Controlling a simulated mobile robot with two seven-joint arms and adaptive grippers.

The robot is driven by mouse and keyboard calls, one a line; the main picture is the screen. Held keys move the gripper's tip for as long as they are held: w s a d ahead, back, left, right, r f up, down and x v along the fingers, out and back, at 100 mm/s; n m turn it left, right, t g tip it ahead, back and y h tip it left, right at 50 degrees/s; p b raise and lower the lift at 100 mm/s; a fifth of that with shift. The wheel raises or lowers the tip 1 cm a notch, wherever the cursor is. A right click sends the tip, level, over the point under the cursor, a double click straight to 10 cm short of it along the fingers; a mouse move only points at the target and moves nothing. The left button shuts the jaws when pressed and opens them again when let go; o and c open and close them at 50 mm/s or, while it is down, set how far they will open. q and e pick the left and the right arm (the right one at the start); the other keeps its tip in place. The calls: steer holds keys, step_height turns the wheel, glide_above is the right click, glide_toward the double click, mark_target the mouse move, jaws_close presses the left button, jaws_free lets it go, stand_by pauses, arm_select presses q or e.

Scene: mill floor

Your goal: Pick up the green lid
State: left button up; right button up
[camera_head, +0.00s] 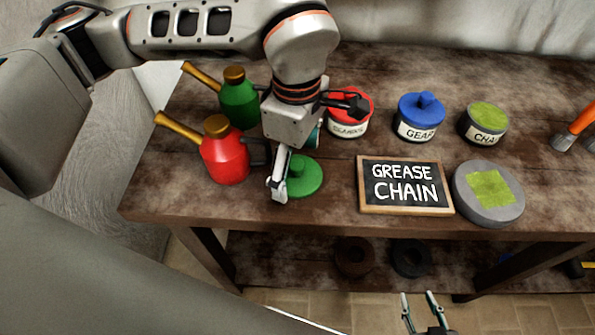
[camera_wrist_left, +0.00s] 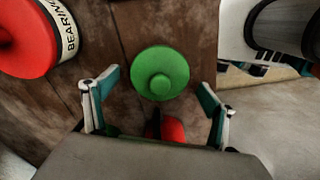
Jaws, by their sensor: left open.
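The green lid (camera_head: 303,178), a disc with a round knob, lies flat on the wooden bench near its front edge. My left gripper (camera_head: 288,180) is above it, pointing down, and partly hides its left side. In the left wrist view the lid (camera_wrist_left: 160,68) shows between and beyond the two spread fingers (camera_wrist_left: 158,92), with nothing held. I cannot tell how far the fingertips are above it. My right gripper (camera_head: 424,300) is open and empty, low in front of the bench.
A red oil can (camera_head: 224,158) and a green one (camera_head: 238,104) stand left of the lid. A red-lidded pot (camera_head: 348,122) stands behind it. A blue-lidded GEAR pot (camera_head: 418,122), a CHAIN pot (camera_head: 486,122), a GREASE CHAIN sign (camera_head: 404,186) and a grey disc (camera_head: 488,205) are to the right.

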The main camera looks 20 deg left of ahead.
arm_select(q)
steer(key=shift+f, duration=0.15)
steer(key=shift+f, duration=0.1)
steer(key=c, duration=2.4)
